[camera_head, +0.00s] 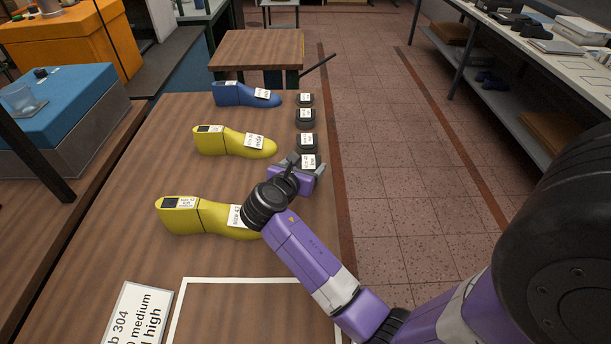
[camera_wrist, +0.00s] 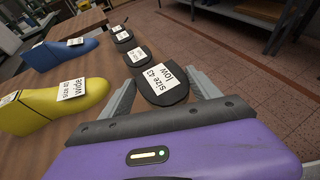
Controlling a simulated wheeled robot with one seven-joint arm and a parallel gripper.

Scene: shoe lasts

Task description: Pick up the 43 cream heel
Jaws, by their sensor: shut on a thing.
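A dark heel piece (camera_wrist: 165,98) with a white label reading "size 43 low" lies between the two grey fingers of my gripper (camera_wrist: 160,78). It looks black or dark grey, not cream. In the head view my gripper (camera_head: 298,165) is at the right edge of the wooden table, shut on this heel (camera_head: 310,170), the nearest of a row. Whether the heel touches the table cannot be told. Other dark labelled heels stand behind it: one close (camera_head: 307,149), one further (camera_head: 306,122), and one at the far end (camera_head: 304,104).
On the table (camera_head: 150,250) lie a blue last (camera_head: 240,95), a yellow last (camera_head: 228,143) and a nearer yellow last (camera_head: 185,220), its toe partly hidden by my arm. A white outlined rectangle (camera_head: 178,315) and a large label card (camera_head: 137,315) lie in front. Floor is clear at right.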

